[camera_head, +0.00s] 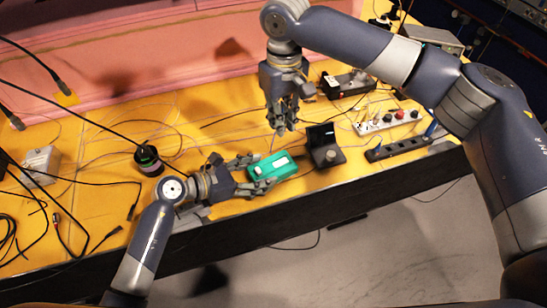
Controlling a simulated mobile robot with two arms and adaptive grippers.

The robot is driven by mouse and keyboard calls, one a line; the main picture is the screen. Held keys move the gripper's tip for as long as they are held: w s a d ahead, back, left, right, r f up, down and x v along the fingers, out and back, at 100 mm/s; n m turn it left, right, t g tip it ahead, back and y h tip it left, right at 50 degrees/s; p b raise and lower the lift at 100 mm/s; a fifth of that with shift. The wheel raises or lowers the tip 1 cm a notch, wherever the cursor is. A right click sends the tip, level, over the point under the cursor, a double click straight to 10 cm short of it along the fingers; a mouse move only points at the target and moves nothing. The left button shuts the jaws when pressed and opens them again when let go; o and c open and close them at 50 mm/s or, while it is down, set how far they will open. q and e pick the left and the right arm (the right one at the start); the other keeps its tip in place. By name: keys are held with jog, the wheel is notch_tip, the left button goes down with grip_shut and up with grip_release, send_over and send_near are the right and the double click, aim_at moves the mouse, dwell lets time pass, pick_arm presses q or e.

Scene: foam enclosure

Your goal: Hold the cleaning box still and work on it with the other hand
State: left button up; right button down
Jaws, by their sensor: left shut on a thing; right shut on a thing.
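The cleaning box (283,164), a small teal-green box with a white patch on top, lies near the front edge of the yellow table. My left gripper (261,174) is shut on its left end, with a finger along each long side. My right gripper (281,129) points down above and behind the box, apart from it. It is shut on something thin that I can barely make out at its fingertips. What lies under the box is hidden.
A black open case (321,136) stands just right of the box. Power strips (388,122) lie further right. A dark round canister (148,161) stands left, among loose cables. The table's front edge (330,188) is close.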

notch_tip(320, 180, down, 6)
jog(key=shift+s+a+r, duration=0.1)
jog(key=shift+a+r, duration=0.05)
jog(key=shift+r, duration=0.05)
jog(key=shift+f, duration=0.1)
pick_arm(q)
jog(key=shift+f, duration=0.1)
pick_arm(e)
jog(key=shift+f, duration=2.5)
jog(key=shift+f, duration=0.35)
jog(key=shift+w+d+f, duration=0.1)
jog(key=shift+w+d, duration=0.15)
jog(key=shift+d, duration=0.2)
jog(key=shift+w+d, duration=0.25)
jog(key=shift+d, duration=0.2)
dwell(0.6)
notch_tip(320, 180, up, 6)
dwell(1.1)
dwell(0.3)
